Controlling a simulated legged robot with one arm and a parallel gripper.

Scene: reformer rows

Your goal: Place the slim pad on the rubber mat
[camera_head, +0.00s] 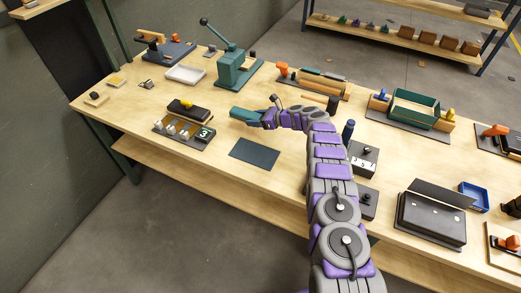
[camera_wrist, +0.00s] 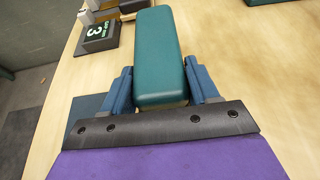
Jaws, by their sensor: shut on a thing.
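The slim pad, a teal padded block (camera_head: 244,115), is held in my gripper (camera_head: 266,119) above the middle of the wooden table. In the wrist view the pad (camera_wrist: 158,50) sits between the two blue fingers of my gripper (camera_wrist: 162,88) and points away from the wrist. The rubber mat (camera_head: 255,154), a flat dark blue-grey rectangle, lies bare near the table's front edge, below the pad in the head view. Part of the mat (camera_wrist: 75,113) shows left of the fingers in the wrist view. The pad is apart from the mat.
A tray with a black pad and a block marked 3 (camera_head: 204,133) stands left of the mat. A green lever press (camera_head: 234,68) stands behind. A dark box marked 5 (camera_head: 362,159) is to the right, near my arm. Bare wood surrounds the mat.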

